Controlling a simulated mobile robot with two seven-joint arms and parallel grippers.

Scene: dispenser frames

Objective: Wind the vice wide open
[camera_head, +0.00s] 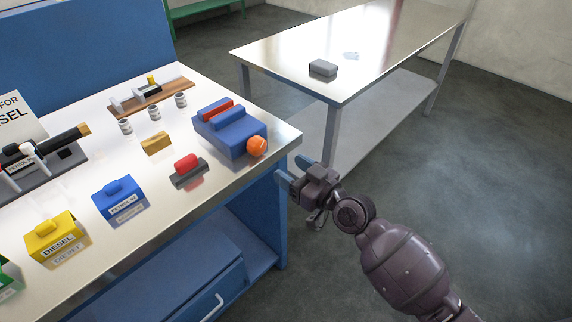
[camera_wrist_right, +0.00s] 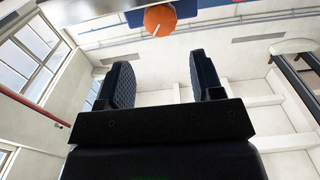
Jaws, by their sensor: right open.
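The vice (camera_head: 229,128) is a blue block on the right end of the metal-topped bench, with a red piece (camera_head: 217,109) lying between its raised blue parts. An orange round knob (camera_head: 257,146) is on its near right end. The knob also shows at the top of the right wrist view (camera_wrist_right: 160,20), beyond the fingertips. My right gripper (camera_head: 288,178) is open and empty. It is just off the bench corner, to the lower right of the knob and apart from it. Its two dark fingers (camera_wrist_right: 158,82) show in the right wrist view with nothing between them. My left gripper is not in view.
On the bench (camera_head: 282,136) stand a red-handled block (camera_head: 187,171), a tan block (camera_head: 156,143), small cans (camera_head: 154,113), and blue (camera_head: 120,202) and yellow (camera_head: 57,240) labelled boxes. A second table (camera_head: 390,50) behind holds a grey block (camera_head: 323,68). Floor right of the bench is clear.

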